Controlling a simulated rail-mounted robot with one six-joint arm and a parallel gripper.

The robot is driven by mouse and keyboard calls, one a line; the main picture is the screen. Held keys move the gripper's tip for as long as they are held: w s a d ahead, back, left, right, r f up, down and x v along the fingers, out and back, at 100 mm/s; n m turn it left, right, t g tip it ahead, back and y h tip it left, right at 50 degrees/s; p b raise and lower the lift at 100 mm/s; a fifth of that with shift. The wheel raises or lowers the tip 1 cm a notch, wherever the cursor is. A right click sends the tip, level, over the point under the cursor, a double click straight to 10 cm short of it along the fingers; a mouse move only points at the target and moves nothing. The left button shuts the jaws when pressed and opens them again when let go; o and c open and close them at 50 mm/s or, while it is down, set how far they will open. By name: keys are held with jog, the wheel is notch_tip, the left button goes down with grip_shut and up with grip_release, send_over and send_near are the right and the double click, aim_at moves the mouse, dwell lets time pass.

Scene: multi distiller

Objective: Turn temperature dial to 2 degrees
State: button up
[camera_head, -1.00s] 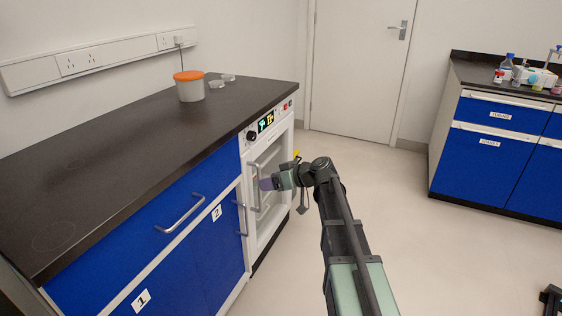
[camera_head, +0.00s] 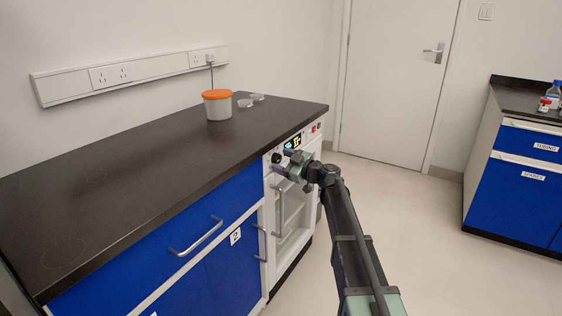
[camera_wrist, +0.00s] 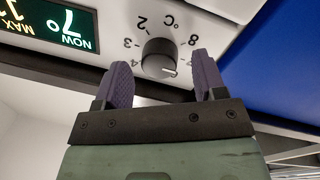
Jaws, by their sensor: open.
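The temperature dial (camera_wrist: 160,58) is a round dark knob on the white front panel, seen upside down in the wrist view. Numbers and a °C mark ring it, with a 2 and an 8 readable. A pale mark shows on the knob's lower right edge. The display (camera_wrist: 48,25) beside it reads 7° under NOW. My gripper (camera_wrist: 162,75) is open, its two purple fingers spread to either side of the dial, with the dial's face clear between the tips. I cannot tell whether they touch it. In the head view, my gripper (camera_head: 279,168) is at the panel, close to the display (camera_head: 292,142).
The dark countertop (camera_head: 130,165) juts above the panel. A door handle (camera_head: 279,210) lies below my gripper. An orange-lidded tub (camera_head: 217,105) and small clear dishes (camera_head: 252,100) stand on the counter. Open floor (camera_head: 400,215) lies to the right.

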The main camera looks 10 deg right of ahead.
jog(key=shift+w+a, duration=0.35)
jog(key=shift+w, duration=0.05)
jog(key=c, duration=0.9)
